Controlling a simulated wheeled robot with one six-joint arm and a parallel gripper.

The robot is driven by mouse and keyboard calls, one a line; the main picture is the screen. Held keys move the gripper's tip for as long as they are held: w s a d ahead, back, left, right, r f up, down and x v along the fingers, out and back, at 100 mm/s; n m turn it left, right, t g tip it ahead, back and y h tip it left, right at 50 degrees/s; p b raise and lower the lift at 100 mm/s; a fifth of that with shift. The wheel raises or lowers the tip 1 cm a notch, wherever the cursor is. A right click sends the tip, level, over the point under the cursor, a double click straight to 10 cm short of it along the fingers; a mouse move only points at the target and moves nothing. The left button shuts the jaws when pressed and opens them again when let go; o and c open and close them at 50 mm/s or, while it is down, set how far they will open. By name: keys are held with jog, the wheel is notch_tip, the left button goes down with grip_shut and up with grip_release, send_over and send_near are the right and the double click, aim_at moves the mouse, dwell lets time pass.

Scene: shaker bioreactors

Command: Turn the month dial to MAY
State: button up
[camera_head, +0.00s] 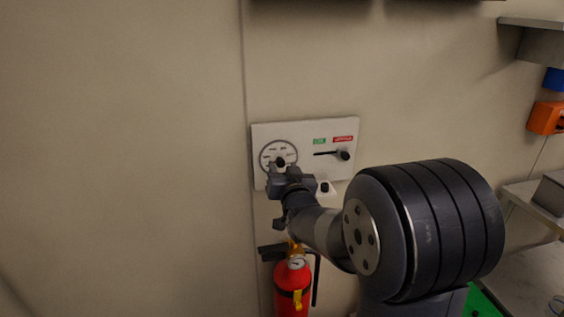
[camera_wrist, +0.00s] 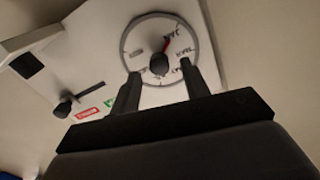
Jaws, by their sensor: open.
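The month dial (camera_wrist: 141,45) is a round white disc with a dark rim, small month labels and a dark centre knob (camera_wrist: 159,64). A red pointer mark runs from the knob toward a label at the upper right in the wrist view; I cannot read which month it is. In the head view the dial (camera_head: 266,153) sits at the left of a white wall panel (camera_head: 305,133), its lower part hidden by my gripper (camera_head: 291,174). My gripper (camera_wrist: 158,82) is open, its two fingers pointing at the dial on either side of the knob, apart from it.
A black slider lever (camera_head: 344,155) with green and red labels is right of the dial on the panel. A small white fixture with a dark button (camera_head: 325,187) is below. A red fire extinguisher (camera_head: 292,285) hangs beneath. Shelves and a bench (camera_head: 530,240) are at right; the left wall is bare.

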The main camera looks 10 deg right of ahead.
jog(key=shift+w, duration=1.1)
grip_shut()
jog(key=shift+f, duration=0.1)
